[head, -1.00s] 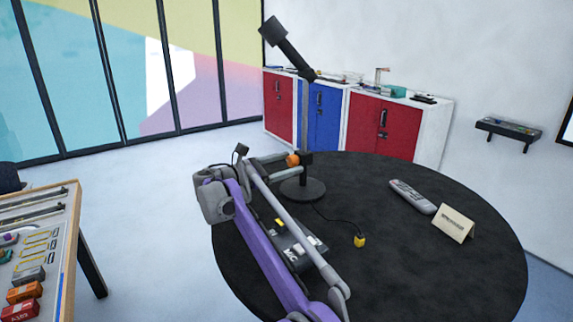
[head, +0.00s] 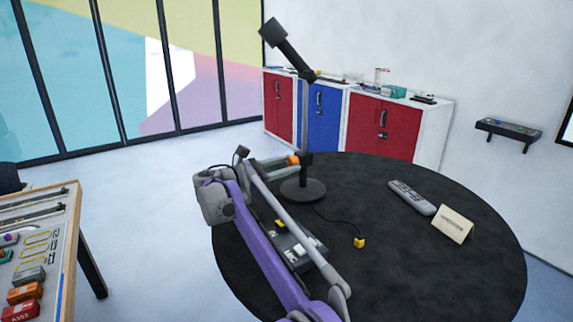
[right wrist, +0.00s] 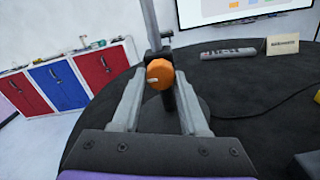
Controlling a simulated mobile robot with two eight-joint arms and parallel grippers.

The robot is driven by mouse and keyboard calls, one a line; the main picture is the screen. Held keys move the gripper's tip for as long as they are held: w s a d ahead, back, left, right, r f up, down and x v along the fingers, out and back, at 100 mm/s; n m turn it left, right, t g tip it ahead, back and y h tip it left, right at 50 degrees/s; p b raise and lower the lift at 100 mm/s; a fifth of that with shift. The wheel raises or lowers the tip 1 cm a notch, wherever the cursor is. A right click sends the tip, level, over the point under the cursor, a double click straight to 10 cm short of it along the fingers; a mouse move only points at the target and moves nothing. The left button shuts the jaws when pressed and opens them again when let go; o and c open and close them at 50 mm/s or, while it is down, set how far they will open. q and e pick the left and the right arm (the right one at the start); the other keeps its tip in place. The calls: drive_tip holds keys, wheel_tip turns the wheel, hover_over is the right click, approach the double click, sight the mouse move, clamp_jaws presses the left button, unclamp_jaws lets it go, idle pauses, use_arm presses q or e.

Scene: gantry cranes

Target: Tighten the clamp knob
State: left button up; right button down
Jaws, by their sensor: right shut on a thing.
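An orange clamp knob (right wrist: 159,74) with a pale mark on its face sits on the black clamp of a stand. It also shows small in the head view (head: 293,160). The stand has a grey pole (head: 305,115), a black round base (head: 303,190) and a black angled head (head: 288,48) on top. My right gripper (right wrist: 160,80) is shut on the knob, one grey finger on each side of it. In the head view it reaches the knob from the left. My left gripper is in neither view.
The stand is on a round black table (head: 400,265). A grey remote (head: 411,197), a cream card (head: 453,224), a yellow plug (head: 359,242) on a cable and a black box (head: 300,251) lie there. A workbench (head: 68,225) is at the left. Red and blue cabinets (head: 321,112) line the wall.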

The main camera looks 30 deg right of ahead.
drive_tip(key=m+p, duration=0.1)
drive_tip(key=m, duration=0.1)
drive_tip(key=m+p, duration=0.1)
drive_tip(key=m, duration=0.1)
drive_tip(key=shift+w+r+m, duration=0.1)
drive_tip(key=shift+r+m, duration=0.1)
drive_tip(key=shift+m, duration=0.2)
drive_tip(key=m+p, duration=0.2)
drive_tip(key=m, duration=0.3)
drive_tip(key=shift+r+p, duration=0.1)
drive_tip(key=shift+p, duration=0.3)
drive_tip(key=m, duration=0.3)
drive_tip(key=shift+p, duration=0.35)
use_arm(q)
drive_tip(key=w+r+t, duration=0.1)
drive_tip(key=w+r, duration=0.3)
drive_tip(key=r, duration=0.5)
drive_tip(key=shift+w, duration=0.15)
use_arm(e)
drive_tip(key=shift+m, duration=1.6)
drive_tip(key=shift+c, duration=2.2)
unclamp_jaws()
